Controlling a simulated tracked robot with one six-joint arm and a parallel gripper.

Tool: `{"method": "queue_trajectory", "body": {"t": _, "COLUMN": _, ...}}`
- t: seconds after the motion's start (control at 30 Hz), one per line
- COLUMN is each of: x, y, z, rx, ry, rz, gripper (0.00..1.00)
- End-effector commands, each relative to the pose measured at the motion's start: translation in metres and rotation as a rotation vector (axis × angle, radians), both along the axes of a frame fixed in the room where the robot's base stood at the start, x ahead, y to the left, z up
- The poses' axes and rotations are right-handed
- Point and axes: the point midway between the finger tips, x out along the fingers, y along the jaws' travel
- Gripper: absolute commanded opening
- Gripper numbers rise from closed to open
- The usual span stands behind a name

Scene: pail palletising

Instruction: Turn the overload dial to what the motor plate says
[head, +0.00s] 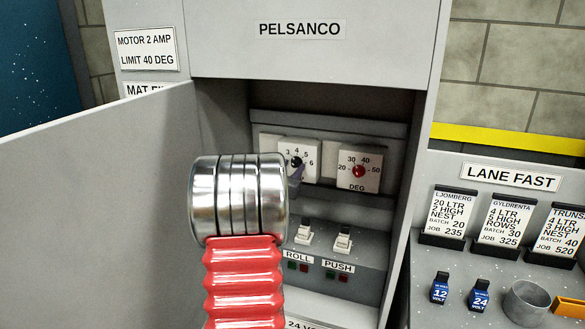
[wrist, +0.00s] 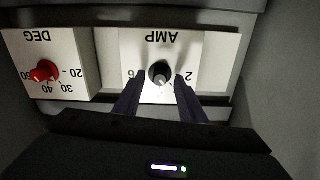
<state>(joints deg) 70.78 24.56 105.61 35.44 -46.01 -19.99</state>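The motor plate (head: 147,50) on the cabinet's upper left reads MOTOR 2 AMP, LIMIT 40 DEG. Inside the open cabinet, the AMP dial (head: 285,146) has a black knob and numbers up to 6. In the wrist view, the AMP dial (wrist: 130,48) appears upside down, with its black knob (wrist: 160,72) between my fingers. My gripper (wrist: 159,88) is open, one finger on each side of the knob; a small gap seems to show. In the head view, my wrist hides part of this dial. I cannot read where the knob points.
The DEG dial (head: 358,158) with a red knob is close beside the AMP dial. Below are two white switches labelled ROLL and PUSH. The open cabinet door (head: 90,200) is on the left. A counter with job cards (head: 505,228) and a grey cup (head: 526,301) is on the right.

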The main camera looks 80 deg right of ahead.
Motion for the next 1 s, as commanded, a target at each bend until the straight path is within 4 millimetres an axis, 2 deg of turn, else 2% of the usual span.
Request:
{"method": "queue_trajectory", "body": {"t": 0.13, "x": -0.001, "y": -0.0096, "z": -0.0004, "rx": 0.0, "ry": 0.0, "rz": 0.0, "gripper": 0.37}}
{"method": "queue_trajectory", "body": {"t": 0.43, "x": -0.0012, "y": -0.0112, "z": -0.0001, "rx": 0.0, "ry": 0.0, "rz": 0.0, "gripper": 0.37}}
{"method": "queue_trajectory", "body": {"t": 1.0, "x": -0.0009, "y": -0.011, "z": -0.0001, "rx": 0.0, "ry": 0.0, "rz": 0.0, "gripper": 0.0}}
